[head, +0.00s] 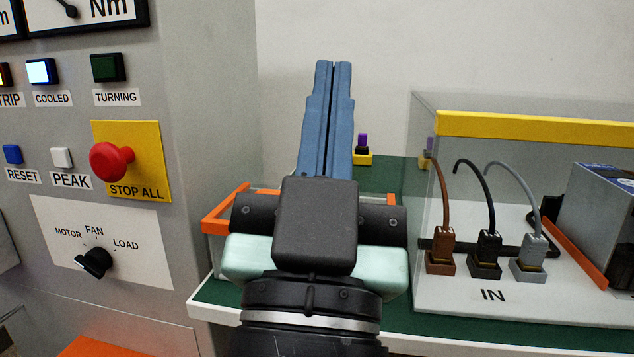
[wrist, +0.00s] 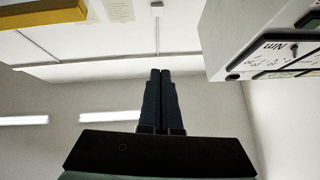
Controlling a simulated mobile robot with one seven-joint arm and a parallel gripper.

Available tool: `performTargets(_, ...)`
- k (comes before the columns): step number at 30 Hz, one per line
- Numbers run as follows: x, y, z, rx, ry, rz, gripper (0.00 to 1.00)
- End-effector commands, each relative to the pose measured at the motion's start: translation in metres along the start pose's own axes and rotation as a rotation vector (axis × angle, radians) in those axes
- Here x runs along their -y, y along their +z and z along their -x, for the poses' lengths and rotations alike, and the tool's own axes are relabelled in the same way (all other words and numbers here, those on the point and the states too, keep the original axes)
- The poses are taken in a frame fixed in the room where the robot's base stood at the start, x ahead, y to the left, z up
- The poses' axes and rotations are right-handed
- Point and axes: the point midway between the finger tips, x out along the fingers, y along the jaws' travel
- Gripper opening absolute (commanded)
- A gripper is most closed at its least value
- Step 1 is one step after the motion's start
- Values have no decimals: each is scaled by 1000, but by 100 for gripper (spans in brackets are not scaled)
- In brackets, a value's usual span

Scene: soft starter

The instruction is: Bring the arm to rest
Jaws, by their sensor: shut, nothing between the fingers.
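My gripper (head: 334,66) stands in the middle of the head view, its blue fingers pointing up and pressed together, with nothing between them. It is in front of the white wall and above the green bench top, touching nothing that I can see. The wrist view also shows the gripper (wrist: 160,72) with its dark fingers side by side and closed. My arm's wrist hides part of the bench and of an orange-edged tray behind it.
A grey control panel (head: 190,120) with a red stop button (head: 112,162) stands at the left. A clear-covered unit with a yellow strip (head: 530,128) and several wired terminals stands at the right. The orange-edged tray (head: 216,222) lies behind my wrist. Open space surrounds the fingertips.

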Motion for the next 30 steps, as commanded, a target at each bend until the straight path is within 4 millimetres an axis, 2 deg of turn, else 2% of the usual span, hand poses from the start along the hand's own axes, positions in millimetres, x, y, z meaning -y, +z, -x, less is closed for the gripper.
performTargets(1, 1, -24, -6, -43, -23, -4, 0)
performTargets(5, 10, -72, -15, -121, -96, 2, 0)
performTargets(6, 11, -79, -26, -107, -93, 2, 0)
performTargets(14, 15, -128, -70, -103, -92, 0, 0)
performTargets(30, 26, -253, -178, -102, -93, -2, 0)
